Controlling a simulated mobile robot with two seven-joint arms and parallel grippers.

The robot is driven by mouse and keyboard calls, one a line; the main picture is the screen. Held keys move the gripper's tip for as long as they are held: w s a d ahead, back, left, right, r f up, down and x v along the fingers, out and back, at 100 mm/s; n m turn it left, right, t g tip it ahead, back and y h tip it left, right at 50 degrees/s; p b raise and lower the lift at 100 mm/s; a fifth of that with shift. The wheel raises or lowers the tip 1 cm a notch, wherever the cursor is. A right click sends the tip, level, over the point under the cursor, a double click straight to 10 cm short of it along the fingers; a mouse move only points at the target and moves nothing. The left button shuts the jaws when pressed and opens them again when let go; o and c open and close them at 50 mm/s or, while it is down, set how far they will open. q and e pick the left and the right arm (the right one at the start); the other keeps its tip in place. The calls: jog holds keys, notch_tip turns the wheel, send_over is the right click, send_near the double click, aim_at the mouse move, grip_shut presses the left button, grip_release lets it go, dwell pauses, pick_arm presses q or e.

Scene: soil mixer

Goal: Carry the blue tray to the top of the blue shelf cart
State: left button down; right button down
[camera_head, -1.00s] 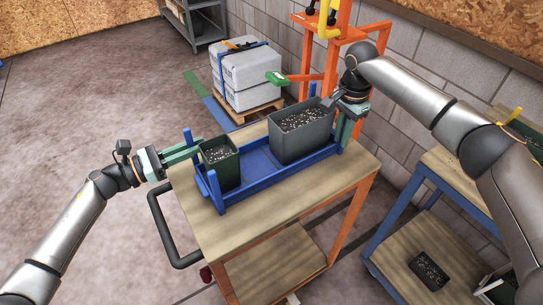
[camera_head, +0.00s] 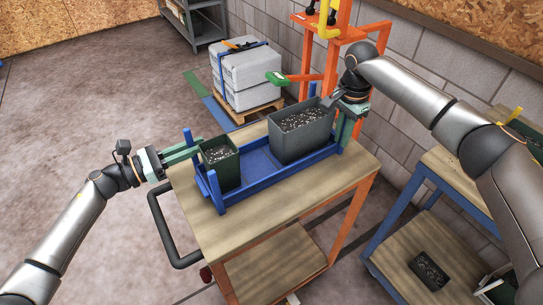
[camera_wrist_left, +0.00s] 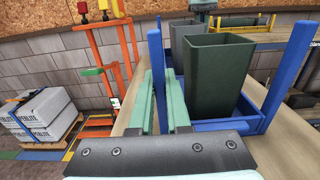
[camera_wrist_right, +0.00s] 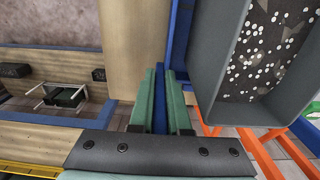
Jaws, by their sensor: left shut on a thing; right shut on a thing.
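The blue tray (camera_head: 260,163) rests on the wooden top of the orange cart (camera_head: 270,210). It holds a small dark green pot (camera_head: 228,175) at its left end and a larger grey pot (camera_head: 293,147) at its right, both with speckled soil. My left gripper (camera_head: 193,148) is shut on a post at the tray's left end, also seen in the left wrist view (camera_wrist_left: 160,95). My right gripper (camera_head: 345,128) is shut on a post at the right end; the right wrist view shows blue between its fingers (camera_wrist_right: 160,95). The blue shelf cart (camera_head: 398,212) stands at right, its top partly hidden by my right arm.
An orange frame (camera_head: 333,70) stands behind the orange cart against the block wall. Bagged white blocks (camera_head: 245,75) sit on a pallet behind left. A black tray (camera_head: 429,270) lies on the blue cart's lower shelf. A dark handle (camera_head: 165,235) sticks out left of the orange cart. Floor at left is clear.

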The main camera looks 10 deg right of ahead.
aim_at(189, 130)
pick_arm(q)
jog(key=shift+r, duration=0.2)
pick_arm(e)
jog(key=shift+w+r, duration=0.1)
jog(key=shift+r, duration=0.1)
